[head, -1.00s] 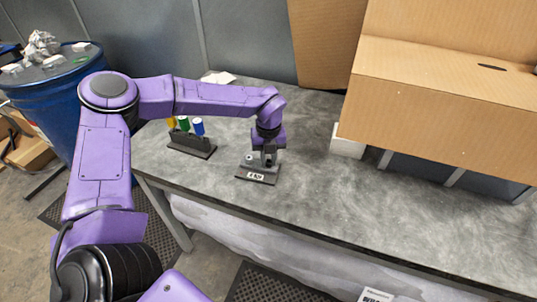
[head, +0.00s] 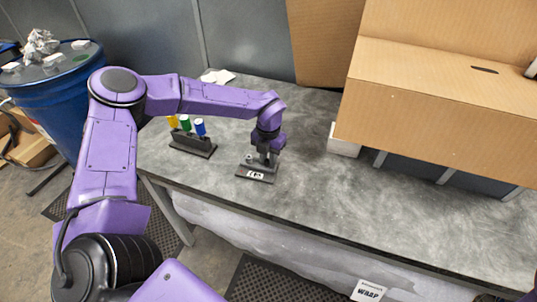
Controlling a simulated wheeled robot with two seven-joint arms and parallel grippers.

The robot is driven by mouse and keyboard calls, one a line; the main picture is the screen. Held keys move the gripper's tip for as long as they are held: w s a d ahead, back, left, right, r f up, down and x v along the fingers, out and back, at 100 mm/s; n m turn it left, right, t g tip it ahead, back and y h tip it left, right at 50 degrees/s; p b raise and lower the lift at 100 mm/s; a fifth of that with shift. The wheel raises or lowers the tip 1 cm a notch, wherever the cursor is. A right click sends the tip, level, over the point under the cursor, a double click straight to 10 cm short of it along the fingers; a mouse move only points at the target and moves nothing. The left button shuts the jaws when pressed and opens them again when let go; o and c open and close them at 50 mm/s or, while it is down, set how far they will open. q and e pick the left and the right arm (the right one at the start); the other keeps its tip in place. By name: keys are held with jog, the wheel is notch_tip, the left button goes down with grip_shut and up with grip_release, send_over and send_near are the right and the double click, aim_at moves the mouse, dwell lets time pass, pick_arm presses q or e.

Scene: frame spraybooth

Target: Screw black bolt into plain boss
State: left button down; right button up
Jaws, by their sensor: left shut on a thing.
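A small dark fixture plate (head: 243,174) with a white label lies near the table's front edge, and a grey boss (head: 248,158) stands at its left. My left gripper (head: 265,161) points down over the fixture's right part, close above it. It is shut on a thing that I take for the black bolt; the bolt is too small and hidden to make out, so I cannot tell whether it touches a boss. A dark rack (head: 192,146) to the left holds yellow, green and blue-topped pieces. My right gripper is not in view.
The grey table (head: 300,190) is clear right of the fixture. A large cardboard box (head: 430,110) stands at the right, with a small white block (head: 343,145) by it. A blue drum (head: 50,100) stands left of the table.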

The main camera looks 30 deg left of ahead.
pick_arm(q)
jog(key=shift+m, duration=1.1)
jog(key=shift+f, duration=0.15)
jog(key=c, duration=0.9)
grip_release()
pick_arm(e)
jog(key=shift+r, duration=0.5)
pick_arm(q)
jog(key=shift+w+r, duration=0.1)
jog(key=shift+r, duration=0.35)
notch_tip(320, 180, up, 10)
jog(key=b, duration=0.2)
jog(key=shift+f, duration=0.15)
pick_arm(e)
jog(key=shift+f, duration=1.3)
